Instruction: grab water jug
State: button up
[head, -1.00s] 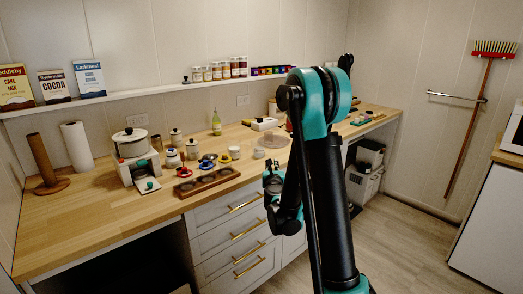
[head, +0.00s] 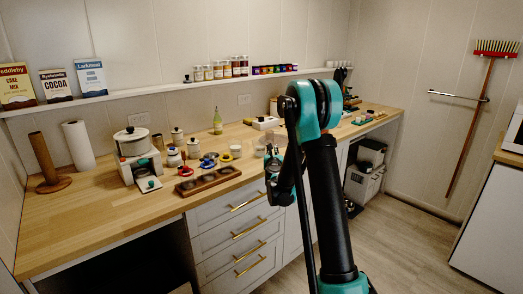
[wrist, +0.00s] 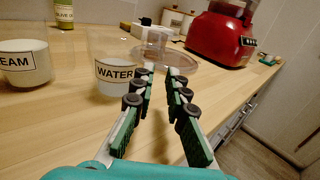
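The water jug (wrist: 115,75) is a clear container with a "WATER" label, standing upright on the wooden counter in the wrist view. My gripper (wrist: 161,73) is open and empty, its two green-and-black fingers reaching forward over the counter. The jug is just left of the left finger, apart from the space between the fingers. In the head view my gripper (head: 272,163) is small and partly blocked by my arm, and I cannot make out the jug clearly there.
Drawers (head: 236,235) are below the counter, and open floor is at right.

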jog(key=w, duration=0.4)
jog(key=shift+d, duration=0.15)
grip_shut()
jog(key=shift+r, duration=0.1)
